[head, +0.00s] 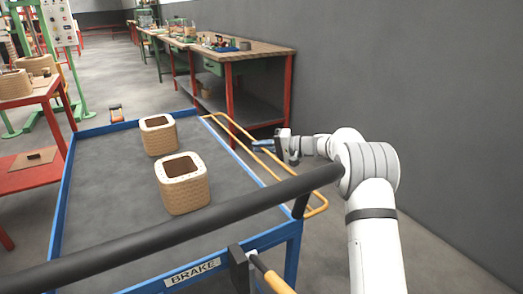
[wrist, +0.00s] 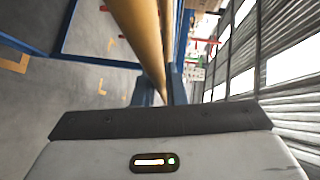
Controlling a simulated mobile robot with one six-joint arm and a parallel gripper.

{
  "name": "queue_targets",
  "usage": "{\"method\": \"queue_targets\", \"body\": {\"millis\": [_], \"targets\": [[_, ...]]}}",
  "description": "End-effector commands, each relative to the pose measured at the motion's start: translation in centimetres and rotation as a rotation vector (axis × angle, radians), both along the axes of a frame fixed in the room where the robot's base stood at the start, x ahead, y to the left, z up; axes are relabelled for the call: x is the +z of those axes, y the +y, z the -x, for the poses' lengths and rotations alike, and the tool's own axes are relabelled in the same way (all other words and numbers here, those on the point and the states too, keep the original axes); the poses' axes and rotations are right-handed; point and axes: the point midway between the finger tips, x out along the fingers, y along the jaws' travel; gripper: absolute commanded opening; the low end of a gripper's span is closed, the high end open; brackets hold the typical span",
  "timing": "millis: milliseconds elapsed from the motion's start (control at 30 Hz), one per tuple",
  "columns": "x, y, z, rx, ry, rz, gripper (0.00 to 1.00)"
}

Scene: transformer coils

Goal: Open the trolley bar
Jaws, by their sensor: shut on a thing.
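The blue trolley (head: 110,212) has a grey deck and stands in front of me. The yellow trolley bar (head: 308,190) runs as a long loop along its right side. My gripper (head: 264,146) reaches in from the right and is shut on the bar's outer rail, near its middle. In the wrist view the yellow bar (wrist: 138,32) runs lengthwise into the jaws of my gripper (wrist: 161,93). The gripper body partly hides the grasp there.
Two wound coils (head: 158,135) (head: 183,185) stand on the deck. A black push handle (head: 170,235) crosses the near end, above a BRAKE label (head: 192,271). A grey wall (head: 430,110) is to the right. A workbench (head: 235,52) stands beyond the trolley.

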Motion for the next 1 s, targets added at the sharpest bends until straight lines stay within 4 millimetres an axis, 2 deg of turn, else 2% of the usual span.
{"method": "queue_targets", "body": {"millis": [100, 133, 400, 667, 767, 1000], "targets": [[0.1, 0.0, 0.0, -0.001, -0.002, -0.002, 0.00], [0.1, 0.0, 0.0, -0.001, -0.002, -0.002, 0.12], [0.1, -0.1, 0.0, -0.002, -0.001, -0.002, 0.32], [0.2, -0.4, 0.0, -0.003, 0.000, -0.003, 0.32], [0.5, -1.5, 0.2, -0.005, 0.000, -0.003, 0.32], [1.1, -5.5, 1.0, -0.004, 0.001, -0.002, 0.32]]}}
